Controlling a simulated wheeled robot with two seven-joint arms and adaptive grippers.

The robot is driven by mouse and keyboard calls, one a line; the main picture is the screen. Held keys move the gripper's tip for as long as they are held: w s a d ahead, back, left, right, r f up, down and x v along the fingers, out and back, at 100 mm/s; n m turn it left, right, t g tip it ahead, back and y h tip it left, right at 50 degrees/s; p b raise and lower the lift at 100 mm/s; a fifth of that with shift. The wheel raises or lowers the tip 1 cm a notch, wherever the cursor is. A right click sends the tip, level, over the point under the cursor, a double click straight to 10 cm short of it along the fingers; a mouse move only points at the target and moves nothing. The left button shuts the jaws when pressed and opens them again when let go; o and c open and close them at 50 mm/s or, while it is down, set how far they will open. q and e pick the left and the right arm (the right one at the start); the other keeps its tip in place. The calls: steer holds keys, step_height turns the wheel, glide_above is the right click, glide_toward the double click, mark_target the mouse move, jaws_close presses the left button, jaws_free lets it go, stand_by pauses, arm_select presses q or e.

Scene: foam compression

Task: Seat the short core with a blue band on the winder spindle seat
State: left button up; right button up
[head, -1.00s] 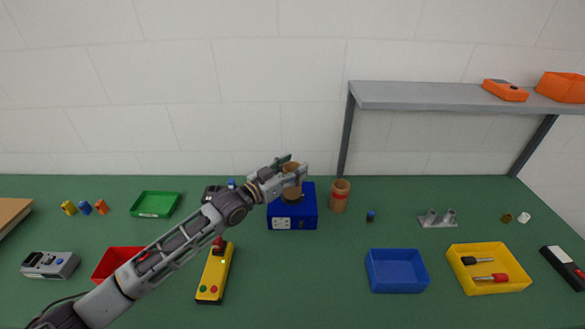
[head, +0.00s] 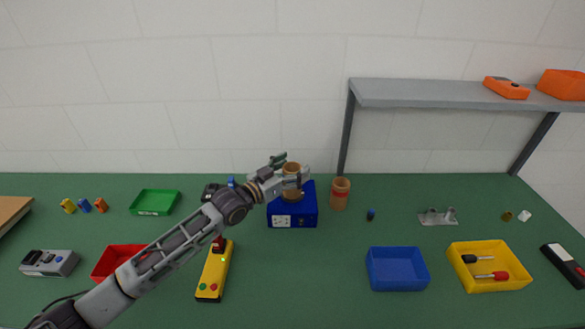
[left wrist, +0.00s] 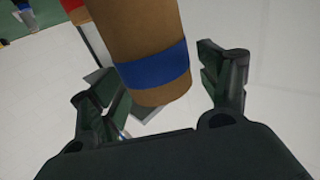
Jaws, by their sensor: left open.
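A brown core with a blue band (left wrist: 153,70) shows large in the left wrist view, between the spread fingers of my left gripper (left wrist: 165,95). In the head view the core (head: 291,171) stands upright over the blue winder box (head: 308,214), partly behind the gripper. My left gripper (head: 293,173) is open around the core, with a gap beside it in the wrist view. The spindle seat under the core is mostly hidden. A second brown core with a red band (head: 340,194) stands on the table to the right of the winder. My right gripper is not in view.
A grey shelf (head: 450,94) stands at the back right. Blue (head: 398,287) and yellow (head: 455,275) trays lie at front right, a red tray (head: 104,265) and green tray (head: 138,205) at left. A yellow control box (head: 212,277) lies below the left arm.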

arm_select(q)
steer(key=shift+s+a, duration=0.15)
steer(key=v, duration=1.1)
steer(key=shift+s+a, duration=0.2)
steer(key=shift+a, duration=0.05)
stand_by(1.4)
